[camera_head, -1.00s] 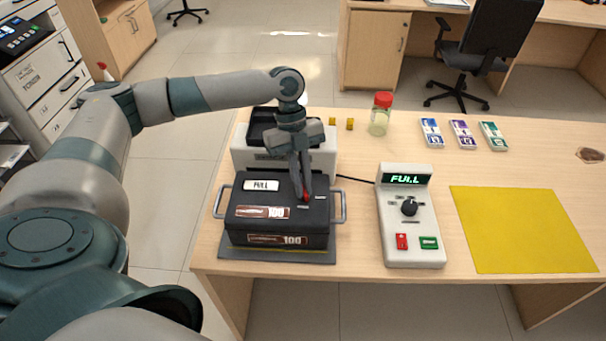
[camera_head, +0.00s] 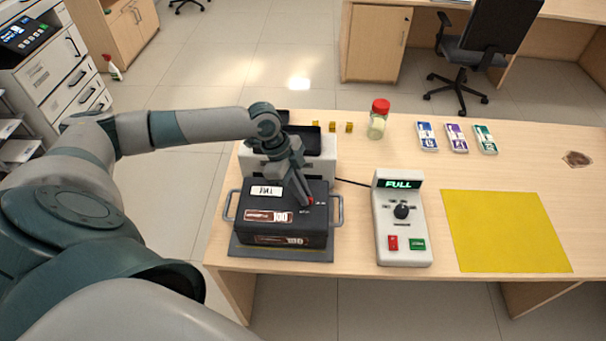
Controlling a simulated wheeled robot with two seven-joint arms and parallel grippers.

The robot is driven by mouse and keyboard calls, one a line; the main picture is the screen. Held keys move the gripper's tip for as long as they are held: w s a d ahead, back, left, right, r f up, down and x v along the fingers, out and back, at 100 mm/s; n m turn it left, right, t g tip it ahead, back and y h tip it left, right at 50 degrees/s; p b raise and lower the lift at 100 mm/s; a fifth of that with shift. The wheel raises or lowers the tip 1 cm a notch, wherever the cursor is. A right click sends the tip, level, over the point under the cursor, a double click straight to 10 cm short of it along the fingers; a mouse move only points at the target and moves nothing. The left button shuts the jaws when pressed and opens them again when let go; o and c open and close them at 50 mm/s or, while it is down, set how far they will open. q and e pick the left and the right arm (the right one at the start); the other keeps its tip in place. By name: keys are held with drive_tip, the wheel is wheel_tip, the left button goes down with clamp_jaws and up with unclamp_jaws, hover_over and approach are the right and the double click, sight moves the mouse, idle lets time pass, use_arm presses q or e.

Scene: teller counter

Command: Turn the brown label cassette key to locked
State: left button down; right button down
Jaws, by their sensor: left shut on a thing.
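The black cassette (camera_head: 262,204) with brown labels marked 100 sits on a dark base plate (camera_head: 280,254) at the left of the counter. It has a metal handle on each side and a white tag on its top. My left gripper (camera_head: 309,201) points down at the right part of the cassette top, shut on the small red key (camera_head: 311,202). The fingers mostly hide the key, so its exact angle cannot be told. My right gripper is not in view.
A white machine (camera_head: 322,150) stands behind the cassette. A control box (camera_head: 402,225) reading FULL stands to the right, beside a yellow mat (camera_head: 505,230). A red-lidded jar (camera_head: 378,120), several small yellow blocks and three coloured packs (camera_head: 456,138) lie at the back.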

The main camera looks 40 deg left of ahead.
use_arm(q)
drive_tip(key=shift+s+r+n+t+p, duration=0.1)
drive_tip(key=shift+r+n+t+p, duration=0.1)
drive_tip(key=shift+n+p, duration=0.35)
drive_tip(key=shift+r+n+t+p, duration=0.1)
drive_tip(key=shift+n+t+p, duration=0.1)
drive_tip(key=shift+n+p, duration=0.35)
drive_tip(key=shift+f+n+p, duration=0.2)
drive_tip(key=shift+n+p, duration=0.25)
drive_tip(key=shift+n, duration=0.15)
drive_tip(key=c, duration=1.9)
unclamp_jaws()
drive_tip(key=shift+t+y, duration=0.3)
drive_tip(key=shift+o, duration=0.2)
